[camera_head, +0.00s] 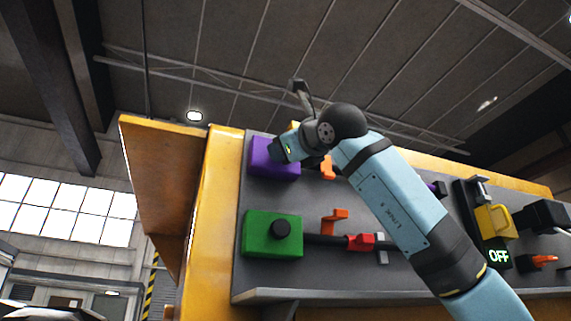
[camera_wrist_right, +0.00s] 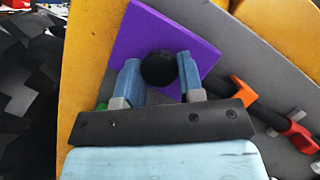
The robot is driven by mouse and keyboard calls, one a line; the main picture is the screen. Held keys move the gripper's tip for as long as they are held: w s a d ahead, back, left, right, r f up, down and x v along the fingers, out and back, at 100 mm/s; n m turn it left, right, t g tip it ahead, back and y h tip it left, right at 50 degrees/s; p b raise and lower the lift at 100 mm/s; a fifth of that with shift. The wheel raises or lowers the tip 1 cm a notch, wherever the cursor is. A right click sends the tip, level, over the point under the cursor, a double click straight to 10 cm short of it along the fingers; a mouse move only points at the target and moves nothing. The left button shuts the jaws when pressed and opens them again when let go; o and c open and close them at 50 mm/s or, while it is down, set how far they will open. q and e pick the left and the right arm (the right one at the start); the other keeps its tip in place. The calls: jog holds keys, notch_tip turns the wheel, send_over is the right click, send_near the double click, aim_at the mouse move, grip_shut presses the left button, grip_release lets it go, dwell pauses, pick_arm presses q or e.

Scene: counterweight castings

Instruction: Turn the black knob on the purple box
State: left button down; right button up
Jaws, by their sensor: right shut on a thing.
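The purple box (camera_head: 268,160) is mounted on the upper left of the grey panel in the head view. It fills the upper middle of the right wrist view (camera_wrist_right: 205,40), tilted there. Its round black knob (camera_wrist_right: 158,69) shows between the two blue fingers of my right gripper (camera_wrist_right: 158,80). The gripper is shut on the knob, one finger on each side. In the head view my right gripper (camera_head: 287,150) is in front of the purple box, and the knob is hidden behind it. My left gripper is in neither view.
Orange levers (camera_head: 335,220) and a red part (camera_head: 361,242) sit to the right. A yellow block (camera_head: 494,222) and a lit "OFF" sign (camera_head: 498,257) are farther right. A grey ledge (camera_head: 330,293) runs below.

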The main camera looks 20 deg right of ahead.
jog(key=shift+r, duration=0.1)
jog(key=o, duration=0.9)
jog(key=b+v, duration=0.2)
jog(key=v, duration=1.2)
jog(key=shift+w, duration=0.1)
